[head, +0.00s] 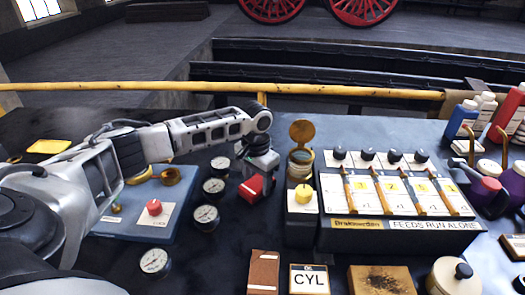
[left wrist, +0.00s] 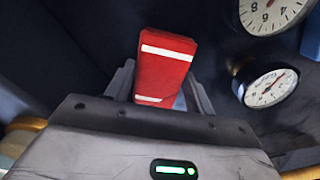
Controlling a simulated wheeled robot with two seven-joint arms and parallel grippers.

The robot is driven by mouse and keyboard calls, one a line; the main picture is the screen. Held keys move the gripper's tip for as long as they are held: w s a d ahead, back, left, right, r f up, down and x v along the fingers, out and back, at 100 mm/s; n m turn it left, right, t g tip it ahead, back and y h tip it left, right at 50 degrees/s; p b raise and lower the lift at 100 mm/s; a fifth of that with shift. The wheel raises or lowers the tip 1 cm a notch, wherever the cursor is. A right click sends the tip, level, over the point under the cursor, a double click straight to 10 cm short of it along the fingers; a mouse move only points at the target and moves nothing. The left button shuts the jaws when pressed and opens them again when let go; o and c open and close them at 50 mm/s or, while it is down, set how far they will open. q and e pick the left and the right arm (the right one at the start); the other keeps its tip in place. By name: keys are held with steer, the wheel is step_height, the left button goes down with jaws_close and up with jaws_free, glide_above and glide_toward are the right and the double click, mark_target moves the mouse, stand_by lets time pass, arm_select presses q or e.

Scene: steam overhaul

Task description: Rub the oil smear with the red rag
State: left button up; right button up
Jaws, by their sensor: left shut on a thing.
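The red rag (head: 250,189) is a folded red block with white stripes. My left gripper (head: 260,177) is shut on it, pointing down beside the gauges on the dark bench. In the left wrist view the rag (left wrist: 164,68) stands between the two fingers (left wrist: 160,88). I cannot tell whether it touches the bench. A dark brown smear (head: 381,279) marks the top of a tan block at the front edge, to the right of and nearer than the gripper. My right gripper is not in view.
Several round gauges (head: 207,217) stand left of the gripper. A control box (head: 395,235) with levers is to its right. A CYL sign (head: 309,280), a brown block (head: 264,272) and a knobbed cream pot (head: 453,278) line the front. Bottles and cans (head: 463,118) crowd the right.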

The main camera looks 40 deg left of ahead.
arm_select(q)
steer(key=shift+w+a+r, duration=0.1)
steer(key=shift+w+a, duration=0.1)
steer(key=shift+w, duration=0.1)
steer(key=shift+s+r, duration=0.1)
steer(key=shift+r, duration=3.9)
